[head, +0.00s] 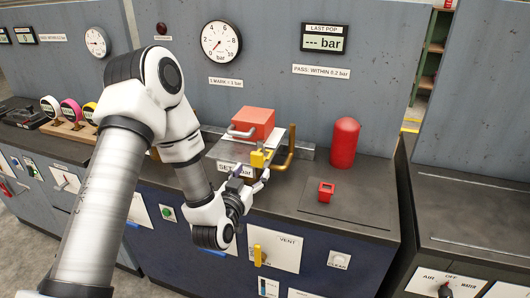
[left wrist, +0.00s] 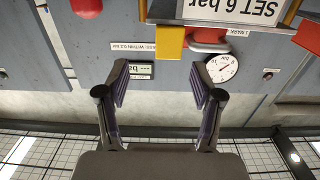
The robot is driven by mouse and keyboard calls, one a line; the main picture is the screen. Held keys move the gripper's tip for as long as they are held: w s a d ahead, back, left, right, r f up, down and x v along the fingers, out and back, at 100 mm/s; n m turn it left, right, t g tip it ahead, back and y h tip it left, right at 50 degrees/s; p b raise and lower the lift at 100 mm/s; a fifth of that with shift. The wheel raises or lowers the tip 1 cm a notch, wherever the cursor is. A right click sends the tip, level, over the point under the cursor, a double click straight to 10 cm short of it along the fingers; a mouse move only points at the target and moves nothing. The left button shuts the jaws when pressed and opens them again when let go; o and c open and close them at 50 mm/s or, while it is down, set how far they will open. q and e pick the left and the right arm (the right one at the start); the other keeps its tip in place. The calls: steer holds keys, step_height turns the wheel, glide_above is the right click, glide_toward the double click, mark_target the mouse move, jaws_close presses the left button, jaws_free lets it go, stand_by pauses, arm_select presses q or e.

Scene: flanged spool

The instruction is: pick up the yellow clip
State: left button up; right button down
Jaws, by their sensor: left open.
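The yellow clip (head: 260,158) sits at the front of a grey fixture on the bench, below a red block and just left of a brass-coloured bent pipe. My left gripper (head: 252,177) is open and empty, close in front of the clip and slightly below it in the head view. In the left wrist view the yellow clip (left wrist: 170,42) shows above the open fingertips (left wrist: 160,82), beside a red handle-like part, not between the fingers. My wrist hides part of the fixture's front and its label. My right gripper is in neither view.
The red block (head: 254,122) with a grey handle tops the fixture. A red cylinder (head: 344,143) and a small red holder (head: 326,191) stand to the right, with clear bench around them. A yellow lever (head: 257,254) is on the front VENT panel. A grey wall with a gauge (head: 221,41) stands behind.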

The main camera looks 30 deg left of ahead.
mark_target(256, 156)
arm_select(q)
steer(key=w+a, duration=0.1)
steer(key=w+r+p, duration=0.1)
steer(key=w, duration=0.1)
steer(key=w+a+p, duration=0.1)
steer(key=shift+w+a+r, duration=0.15)
steer(key=shift+w+a, duration=0.15)
steer(key=x, duration=0.2)
steer(key=shift+w+d, duration=0.15)
steer(key=shift+w, duration=0.3)
steer(key=shift+f, duration=0.2)
steer(key=shift+c, duration=1)
steer(key=c, duration=0.8)
